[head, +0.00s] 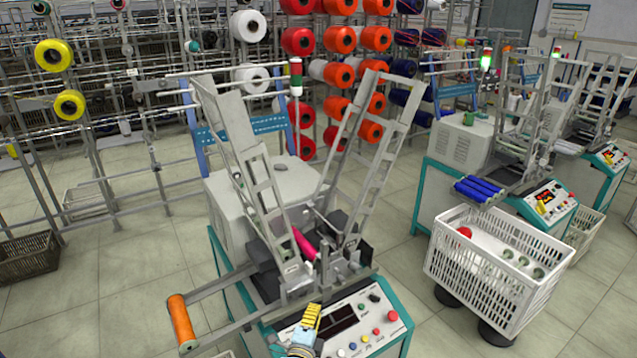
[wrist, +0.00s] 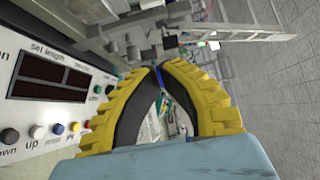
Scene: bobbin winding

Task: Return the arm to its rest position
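My gripper (head: 309,318) has yellow ribbed fingers and is low in the head view, just above the near edge of the winding machine's control panel (head: 350,322). In the wrist view, the fingers (wrist: 157,68) curve in until their tips almost meet, with only a narrow slit between them. I see nothing held. The panel also shows at the left of the wrist view (wrist: 50,110), with its dark display and coloured buttons. A pink bobbin (head: 305,243) sits in the winding machine (head: 265,190), behind my gripper. Most of my arm is out of view.
An orange roller (head: 181,320) on a bar juts out left of the panel. A white crate (head: 490,265) stands at the right, below a second machine with blue bobbins (head: 478,188). Yarn racks fill the back. The floor at the left (head: 130,290) is mostly clear.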

